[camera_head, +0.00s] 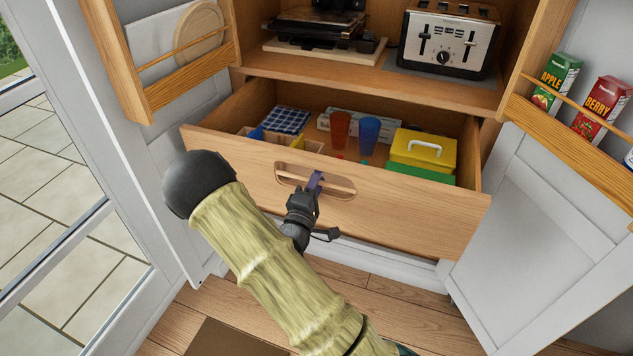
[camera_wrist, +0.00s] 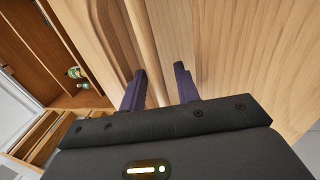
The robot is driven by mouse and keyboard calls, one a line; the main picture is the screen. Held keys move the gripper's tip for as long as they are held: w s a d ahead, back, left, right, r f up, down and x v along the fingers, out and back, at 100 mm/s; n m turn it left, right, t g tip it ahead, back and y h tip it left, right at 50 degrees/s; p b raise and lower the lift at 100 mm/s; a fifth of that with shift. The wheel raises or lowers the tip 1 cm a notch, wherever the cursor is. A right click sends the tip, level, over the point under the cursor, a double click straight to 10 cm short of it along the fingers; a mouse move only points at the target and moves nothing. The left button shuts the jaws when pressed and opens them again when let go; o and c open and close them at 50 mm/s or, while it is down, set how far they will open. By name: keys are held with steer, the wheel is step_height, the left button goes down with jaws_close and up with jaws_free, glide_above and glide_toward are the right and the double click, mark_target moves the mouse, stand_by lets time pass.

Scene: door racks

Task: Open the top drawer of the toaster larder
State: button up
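The top drawer (camera_head: 410,213) of the toaster larder is pulled out, and its inside shows behind the wooden front. An oval handle cutout (camera_head: 335,186) is in the middle of the front. My gripper (camera_head: 317,181) is at this cutout. In the wrist view, the fingers of my gripper (camera_wrist: 160,85) stand apart with the wood of the handle rim between them. The left finger reaches into the cutout and the right finger lies on the outer side.
The drawer holds a red cup (camera_head: 340,128), a blue cup (camera_head: 369,133) and a yellow box (camera_head: 424,150). A toaster (camera_head: 447,45) stands on the shelf above. Open larder doors with racks (camera_head: 190,75) flank both sides. Floor (camera_head: 400,303) shows below the drawer.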

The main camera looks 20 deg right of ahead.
steer(key=v, duration=1.7)
steer(key=shift+s, duration=0.2)
steer(key=shift+a, duration=0.1)
